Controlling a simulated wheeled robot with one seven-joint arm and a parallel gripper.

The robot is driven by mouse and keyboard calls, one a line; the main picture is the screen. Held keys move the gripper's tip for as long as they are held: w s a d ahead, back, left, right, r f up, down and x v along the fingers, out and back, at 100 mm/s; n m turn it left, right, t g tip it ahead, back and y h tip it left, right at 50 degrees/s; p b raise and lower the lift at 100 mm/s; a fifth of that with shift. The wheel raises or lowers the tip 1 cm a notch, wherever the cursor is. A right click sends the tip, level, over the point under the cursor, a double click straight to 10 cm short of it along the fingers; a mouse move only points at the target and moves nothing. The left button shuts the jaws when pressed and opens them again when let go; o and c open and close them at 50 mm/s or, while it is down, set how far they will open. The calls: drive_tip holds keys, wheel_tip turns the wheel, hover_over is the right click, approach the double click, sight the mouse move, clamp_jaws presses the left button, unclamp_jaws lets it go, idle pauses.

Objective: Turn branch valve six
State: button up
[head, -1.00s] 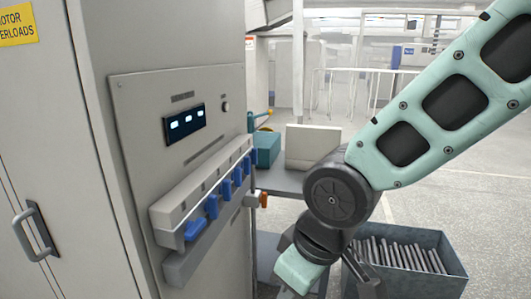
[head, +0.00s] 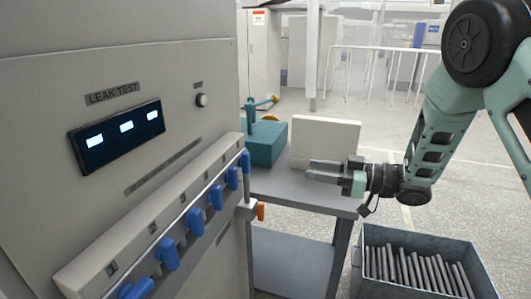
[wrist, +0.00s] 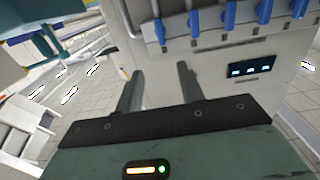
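The grey valve manifold (head: 150,226) runs along the cabinet panel in the head view, with a row of several blue handles. The far-end blue handle (head: 245,161) stands at the manifold's right end; the near-end handle (head: 137,289) is cut by the bottom edge. I cannot read numbers on the valves. My gripper (head: 310,170) is right of the manifold, apart from it, pointing left. It is open and empty. In the wrist view, the two fingers (wrist: 158,84) stand apart, below the blue handles (wrist: 193,22), touching none.
A leak test display (head: 118,136) and a knob (head: 202,100) sit above the manifold. An orange handle (head: 261,211) juts below its far end. Behind stand a bench (head: 290,188), a teal device (head: 262,146) and a cream box (head: 325,140). A bin of rods (head: 372,237) is lower right.

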sight(249, 158)
drive_tip(key=p+x, duration=0.3)
drive_tip(key=x, duration=1.4)
drive_tip(key=shift+s+a+r, duration=0.1)
drive_tip(key=shift+r, duration=0.1)
clamp_jaws()
